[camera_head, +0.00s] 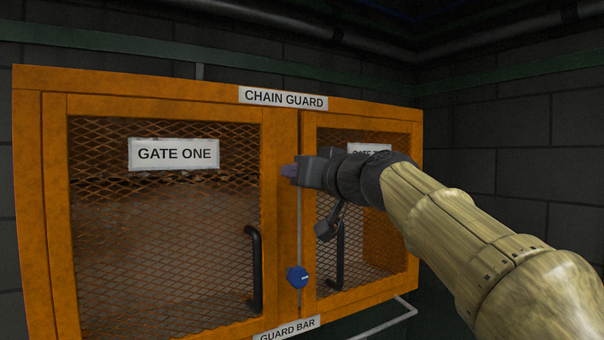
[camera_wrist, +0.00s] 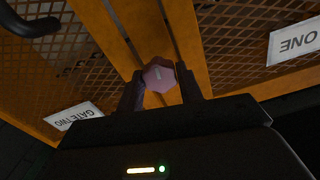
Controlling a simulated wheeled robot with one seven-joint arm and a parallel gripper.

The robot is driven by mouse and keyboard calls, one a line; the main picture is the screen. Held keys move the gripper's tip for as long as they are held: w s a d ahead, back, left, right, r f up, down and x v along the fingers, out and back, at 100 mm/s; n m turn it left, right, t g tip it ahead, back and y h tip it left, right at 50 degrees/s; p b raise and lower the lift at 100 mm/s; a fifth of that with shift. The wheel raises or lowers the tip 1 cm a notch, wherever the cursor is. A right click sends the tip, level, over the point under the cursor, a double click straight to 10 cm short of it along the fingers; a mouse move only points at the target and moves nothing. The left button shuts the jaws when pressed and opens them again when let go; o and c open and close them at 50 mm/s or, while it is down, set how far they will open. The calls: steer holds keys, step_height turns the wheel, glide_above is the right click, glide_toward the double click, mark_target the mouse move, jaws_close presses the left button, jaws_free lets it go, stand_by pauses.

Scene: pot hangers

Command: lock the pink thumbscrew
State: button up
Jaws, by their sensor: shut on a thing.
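The pink thumbscrew (camera_wrist: 159,75) is a faceted knob with a pale mark on its face, set on the orange post between the two gates. My gripper (camera_wrist: 162,92) is shut on it, with a dark finger on each side of the knob in the wrist view. In the head view, the thumbscrew (camera_head: 289,171) shows only as a small purplish piece at the tip of my gripper (camera_head: 296,172). The rest of it is hidden by the gripper there.
A blue knob (camera_head: 298,277) sits lower on the same post, below a thin vertical rod (camera_head: 299,225). Black handles (camera_head: 254,270) stick out from both mesh gates. A "GUARD BAR" label (camera_head: 287,329) is at the bottom edge. My arm covers part of gate two.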

steer(key=m, duration=1.5)
steer(key=o, duration=1.1)
steer(key=c, duration=1.1)
steer(key=o, duration=1.1)
